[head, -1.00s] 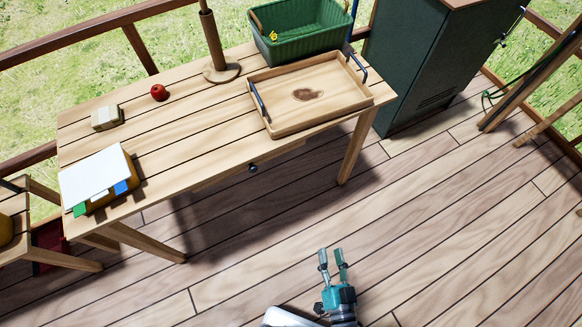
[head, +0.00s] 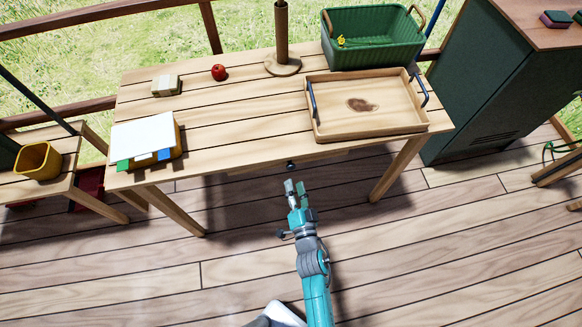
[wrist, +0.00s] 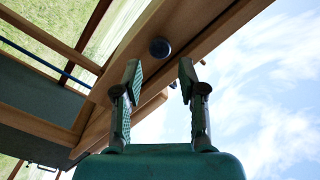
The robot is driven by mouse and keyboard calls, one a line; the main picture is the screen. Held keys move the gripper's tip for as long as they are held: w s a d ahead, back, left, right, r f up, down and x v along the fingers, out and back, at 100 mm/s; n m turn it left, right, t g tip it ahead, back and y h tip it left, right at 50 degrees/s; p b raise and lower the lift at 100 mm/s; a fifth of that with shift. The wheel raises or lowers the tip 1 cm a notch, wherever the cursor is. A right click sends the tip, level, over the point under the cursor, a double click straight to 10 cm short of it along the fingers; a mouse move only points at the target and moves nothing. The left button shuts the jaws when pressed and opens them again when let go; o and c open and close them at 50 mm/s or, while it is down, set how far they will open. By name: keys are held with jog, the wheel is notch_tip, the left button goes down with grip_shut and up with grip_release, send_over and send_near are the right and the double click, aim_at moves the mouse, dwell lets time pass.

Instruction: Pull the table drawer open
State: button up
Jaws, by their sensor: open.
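The wooden slatted table (head: 230,106) stands across the middle of the head view. Its drawer shows as a low front under the near edge, with a small dark round knob (head: 291,165). The drawer looks shut. My gripper (head: 295,187) is just in front of and below the knob in the head view, open and empty. In the wrist view, my gripper's two fingers (wrist: 160,75) are spread apart. The knob (wrist: 160,48) shows beyond the fingertips, between them, and apart from them.
On the table are a wooden tray (head: 335,132), a green basket (head: 372,60), a red apple (head: 219,73), a wooden block (head: 166,86) and papers (head: 143,135). A green cabinet (head: 475,95) stands right, a bench with a yellow pot (head: 38,160) left. The near deck is clear.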

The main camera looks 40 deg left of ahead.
aim_at(291, 169)
jog(key=x, duration=0.7)
grip_shut()
